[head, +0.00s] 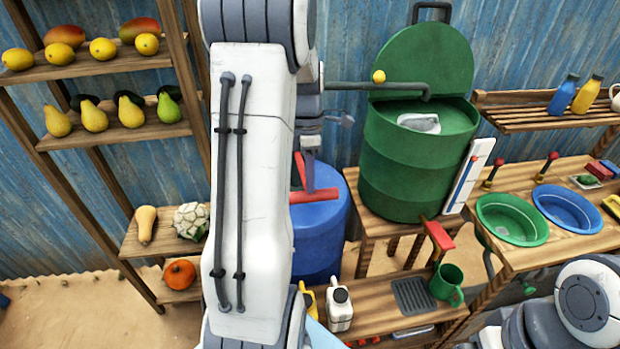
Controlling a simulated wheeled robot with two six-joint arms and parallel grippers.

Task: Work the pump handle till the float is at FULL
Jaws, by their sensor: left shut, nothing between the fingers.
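The red pump handle (322,195) shows just right of my left arm, in front of the blue barrel (320,235). My left gripper (309,178) is shut and empty, close by the red handle; my forearm hides part of this area, and I cannot tell whether they touch. A dark pipe (350,86) runs right to the green tank (410,165), whose lid is raised. The white gauge board (482,175) beside the tank has a blue strip and a small red mark near its upper part; its lettering is too small to read. My right gripper is out of view.
Fruit shelves (110,75) stand at the left. Below the tank, a low bench (375,300) holds a white jug (339,308) and a green mug (447,284). A green basin (512,219) and a blue basin (567,208) sit at the right. My right arm is at lower right.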

